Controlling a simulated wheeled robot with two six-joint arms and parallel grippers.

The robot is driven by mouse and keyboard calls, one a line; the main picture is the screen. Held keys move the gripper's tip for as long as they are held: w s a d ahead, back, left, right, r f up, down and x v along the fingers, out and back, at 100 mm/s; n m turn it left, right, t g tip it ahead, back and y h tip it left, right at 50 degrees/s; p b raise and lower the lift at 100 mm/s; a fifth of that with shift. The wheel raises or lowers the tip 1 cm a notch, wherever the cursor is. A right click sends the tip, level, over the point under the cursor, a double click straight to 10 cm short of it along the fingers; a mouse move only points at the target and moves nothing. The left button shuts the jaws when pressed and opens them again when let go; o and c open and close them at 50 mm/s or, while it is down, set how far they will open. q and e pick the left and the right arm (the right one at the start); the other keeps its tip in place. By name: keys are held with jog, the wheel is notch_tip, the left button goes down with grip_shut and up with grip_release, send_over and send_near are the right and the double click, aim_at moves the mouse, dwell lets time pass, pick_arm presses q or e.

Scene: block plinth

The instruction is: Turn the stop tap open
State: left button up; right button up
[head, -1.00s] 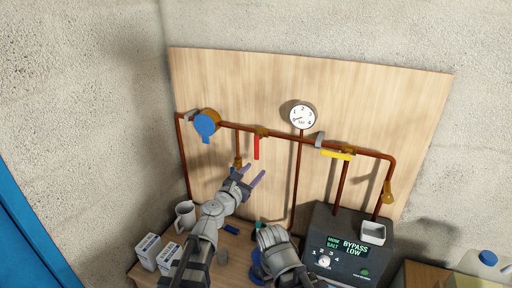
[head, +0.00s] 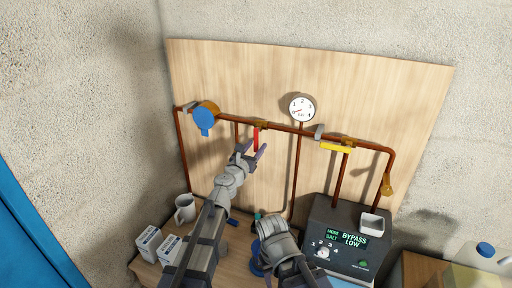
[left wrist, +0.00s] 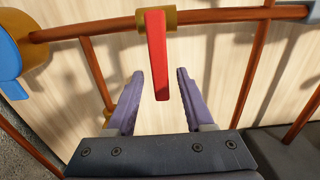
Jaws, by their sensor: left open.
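A tap with a red lever (head: 256,138) sits on the copper pipe on the wooden board; the lever hangs down. In the left wrist view the red lever (left wrist: 158,55) hangs from a brass body (left wrist: 188,17). My left gripper (head: 249,153) is open just below the tap. In the left wrist view its purple fingers (left wrist: 160,80) stand to either side of the lever's lower end, which overlaps the gap. I cannot tell whether the lever is deep between them; no finger visibly touches it.
A blue-capped fitting (head: 204,118) is left of the tap, a yellow lever (head: 336,147) and a gauge (head: 302,108) right. Below are a mug (head: 185,208), white boxes (head: 149,240) and a dark control box (head: 350,235).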

pick_arm(q)
jog(key=shift+w+d, duration=0.15)
jog(key=shift+w, duration=0.1)
jog(key=shift+c, duration=0.4)
grip_shut()
dwell(0.9)
